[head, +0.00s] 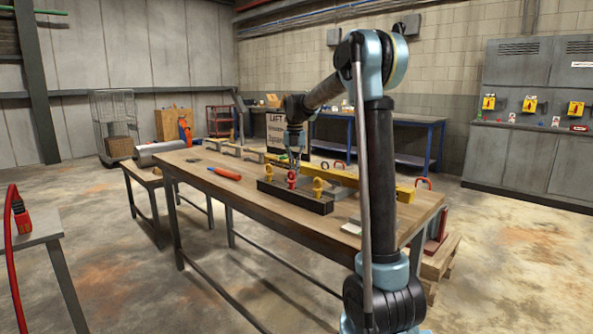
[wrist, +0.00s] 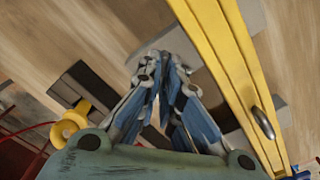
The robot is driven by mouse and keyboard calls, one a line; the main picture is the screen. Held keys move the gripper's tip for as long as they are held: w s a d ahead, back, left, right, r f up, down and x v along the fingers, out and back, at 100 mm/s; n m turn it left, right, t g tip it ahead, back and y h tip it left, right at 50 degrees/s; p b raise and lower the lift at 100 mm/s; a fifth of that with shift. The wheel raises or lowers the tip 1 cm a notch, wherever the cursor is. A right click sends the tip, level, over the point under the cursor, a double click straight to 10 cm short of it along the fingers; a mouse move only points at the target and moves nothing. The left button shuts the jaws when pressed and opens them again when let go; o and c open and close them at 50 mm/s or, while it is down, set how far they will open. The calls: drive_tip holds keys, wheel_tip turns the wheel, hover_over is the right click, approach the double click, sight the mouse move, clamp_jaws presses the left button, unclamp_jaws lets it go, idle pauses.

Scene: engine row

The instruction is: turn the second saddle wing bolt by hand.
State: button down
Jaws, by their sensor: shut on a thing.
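My gripper (head: 296,166) points down over the table, behind the middle of the black block and close to the yellow beam (head: 375,183). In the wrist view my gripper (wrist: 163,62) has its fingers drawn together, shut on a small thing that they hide. From its place this looks like the second saddle wing bolt, but I cannot see the bolt itself. The yellow beam (wrist: 222,72) runs just right of the fingers there, with a grey saddle-like block (wrist: 275,88) partly under it.
The black block (head: 290,199) carries a red eye (head: 292,180) between two yellow eyes (head: 318,187), close in front of my gripper. An orange-handled tool (head: 225,173) lies on the wooden table (head: 200,170) at left. The table's front left is mostly clear.

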drive_tip(key=shift+f+n, duration=0.15)
drive_tip(key=shift+n, duration=0.65)
drive_tip(key=c, duration=1.8)
unclamp_jaws()
drive_tip(key=shift+w, duration=0.1)
drive_tip(key=shift+r, duration=0.3)
wheel_tip(320, 180, up, 11)
drive_tip(key=shift+r, duration=0.15)
